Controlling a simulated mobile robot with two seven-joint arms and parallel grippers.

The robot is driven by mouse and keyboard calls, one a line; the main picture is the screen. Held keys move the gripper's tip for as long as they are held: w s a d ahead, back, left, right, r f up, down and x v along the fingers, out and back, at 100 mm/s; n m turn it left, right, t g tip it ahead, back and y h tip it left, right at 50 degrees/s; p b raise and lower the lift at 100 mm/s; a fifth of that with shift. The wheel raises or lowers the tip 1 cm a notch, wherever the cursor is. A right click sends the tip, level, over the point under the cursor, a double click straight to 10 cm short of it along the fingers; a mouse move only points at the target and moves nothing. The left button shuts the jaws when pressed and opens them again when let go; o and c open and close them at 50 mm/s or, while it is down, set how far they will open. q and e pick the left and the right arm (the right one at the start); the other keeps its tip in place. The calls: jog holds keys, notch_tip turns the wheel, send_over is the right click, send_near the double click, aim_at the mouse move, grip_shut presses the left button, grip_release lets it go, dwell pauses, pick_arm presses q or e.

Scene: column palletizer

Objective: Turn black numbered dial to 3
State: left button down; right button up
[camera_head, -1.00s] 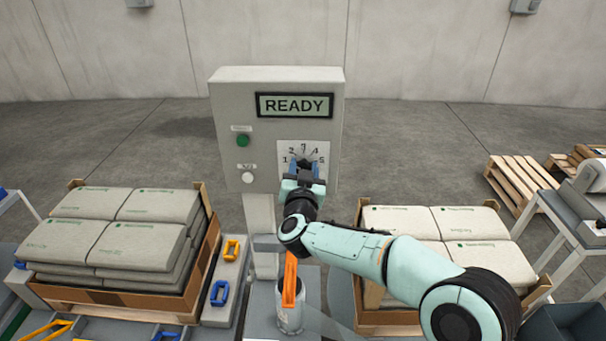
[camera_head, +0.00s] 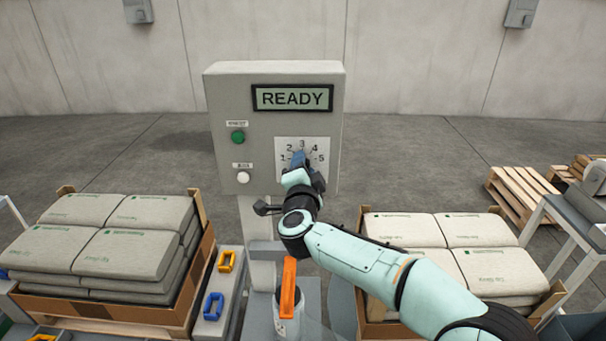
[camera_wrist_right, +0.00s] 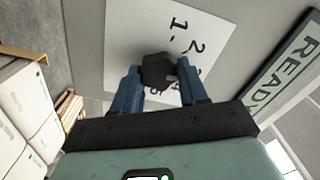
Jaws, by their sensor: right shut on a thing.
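The black numbered dial (camera_wrist_right: 158,70) sits on a white scale plate (camera_head: 318,147) on the front of the grey control box (camera_head: 222,105). The scale shows the figures 1 to 5. My right gripper (camera_head: 299,160) is at the dial and hides most of it in the head view. In the right wrist view the blue fingers of my right gripper (camera_wrist_right: 160,88) are shut on the dial, one on each side. Where the dial's pointer stands is hard to tell. My left gripper is not in view.
The box has a display (camera_head: 292,98) reading READY, a green button (camera_head: 238,137) and a white button (camera_head: 243,177). Sacks (camera_head: 130,250) lie on a pallet at left, and more sacks (camera_head: 450,245) at right. An orange-handled tool (camera_head: 288,288) stands in a holder below the box.

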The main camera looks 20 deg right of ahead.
jog(key=shift+m+b, duration=0.55)
jog(key=shift+m, duration=0.45)
jog(key=o, duration=1.1)
jog(key=shift+c, duration=0.2)
jog(key=b+v, duration=0.1)
jog(key=v, duration=1.2)
jog(key=shift+s, duration=0.2)
jog(key=shift+a, duration=0.1)
